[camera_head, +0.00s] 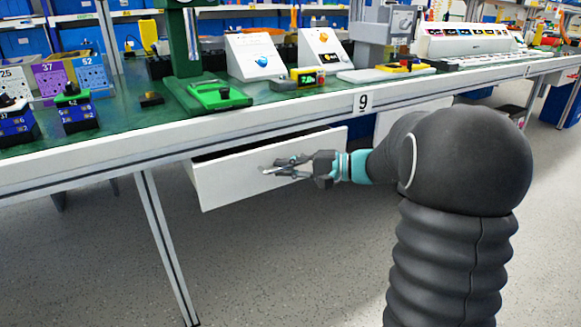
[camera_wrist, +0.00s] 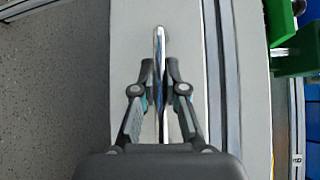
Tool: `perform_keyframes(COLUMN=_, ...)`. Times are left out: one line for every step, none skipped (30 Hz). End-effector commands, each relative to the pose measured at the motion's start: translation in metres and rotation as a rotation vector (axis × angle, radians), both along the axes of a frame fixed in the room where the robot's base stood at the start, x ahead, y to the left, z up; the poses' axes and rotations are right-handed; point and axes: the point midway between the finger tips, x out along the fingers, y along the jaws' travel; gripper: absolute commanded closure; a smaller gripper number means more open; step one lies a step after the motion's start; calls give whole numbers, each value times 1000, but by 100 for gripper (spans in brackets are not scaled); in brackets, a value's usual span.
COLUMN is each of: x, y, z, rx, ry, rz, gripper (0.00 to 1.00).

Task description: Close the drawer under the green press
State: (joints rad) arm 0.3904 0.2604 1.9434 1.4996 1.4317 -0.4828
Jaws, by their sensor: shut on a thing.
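The white drawer (camera_head: 232,183) under the bench stands partly pulled out, with a dark gap along its top edge. Its front also shows in the wrist view (camera_wrist: 130,40). My gripper (camera_head: 283,168) is at the middle of the drawer front. In the wrist view my gripper (camera_wrist: 161,75) is shut on the drawer's shiny metal handle (camera_wrist: 159,42), with one finger on each side of the bar. The green press (camera_head: 212,95) stands on the bench top above the drawer. Part of the handle is hidden by my fingers.
The bench edge (camera_head: 310,112), marked 9, runs just above the drawer. A bench leg (camera_head: 165,245) stands left of the drawer. Another white drawer front (camera_head: 410,118) is to the right, partly behind my arm. The floor in front is clear.

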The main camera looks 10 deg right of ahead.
Motion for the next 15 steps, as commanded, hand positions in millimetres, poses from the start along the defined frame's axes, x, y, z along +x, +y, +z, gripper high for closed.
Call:
perform_keyframes(x=4, y=1, z=0, rx=1, ry=-1, rz=1, gripper=100)
perform_keyframes(x=7, y=2, z=0, rx=1, ry=-1, rz=1, gripper=100)
perform_keyframes(x=13, y=4, z=0, rx=1, ry=-1, rz=2, gripper=100)
perform_keyframes(x=17, y=5, z=0, rx=1, ry=-1, rz=2, gripper=100)
perform_keyframes(x=22, y=7, z=0, rx=1, ry=-1, rz=2, gripper=100)
perform_keyframes(x=28, y=9, z=0, rx=0, ry=-2, rz=1, gripper=100)
perform_keyframes(x=32, y=10, z=0, rx=1, ry=-2, rz=0, gripper=100)
perform_keyframes(x=35, y=11, z=0, rx=1, ry=-3, rz=0, gripper=100)
perform_keyframes(x=37, y=11, z=1, rx=1, ry=-3, rz=-1, gripper=100)
perform_keyframes(x=37, y=12, z=1, rx=1, ry=-3, rz=-2, gripper=100)
perform_keyframes(x=37, y=12, z=1, rx=1, ry=-3, rz=-2, gripper=100)
perform_keyframes(x=37, y=12, z=2, rx=1, ry=-3, rz=-3, gripper=100)
perform_keyframes(x=37, y=12, z=2, rx=1, ry=-3, rz=-3, gripper=100)
perform_keyframes(x=38, y=12, z=2, rx=1, ry=-3, rz=-3, gripper=100)
perform_keyframes(x=38, y=12, z=2, rx=2, ry=-5, rz=-3, gripper=100)
